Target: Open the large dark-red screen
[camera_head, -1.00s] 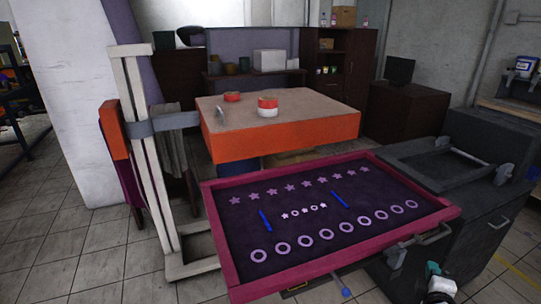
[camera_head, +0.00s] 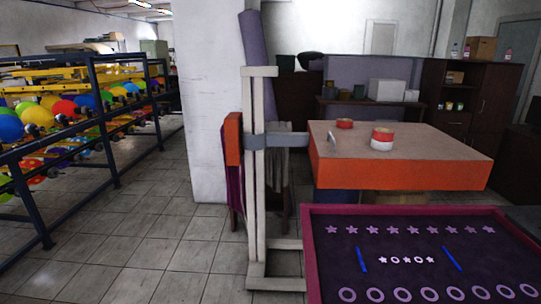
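The large dark-red screen (camera_head: 309,254) is a flat frame at the lower right, cut off by the right and bottom edges. Its dark panel (camera_head: 340,270) carries rows of pale stars and rings and two blue strips. The frame looks roughly level, but I cannot tell what lies under it. Its front side and the handle seen earlier are out of view now. My gripper is not in view.
Racks of colourful balloons (camera_head: 60,130) line the left. The tiled floor between is clear.

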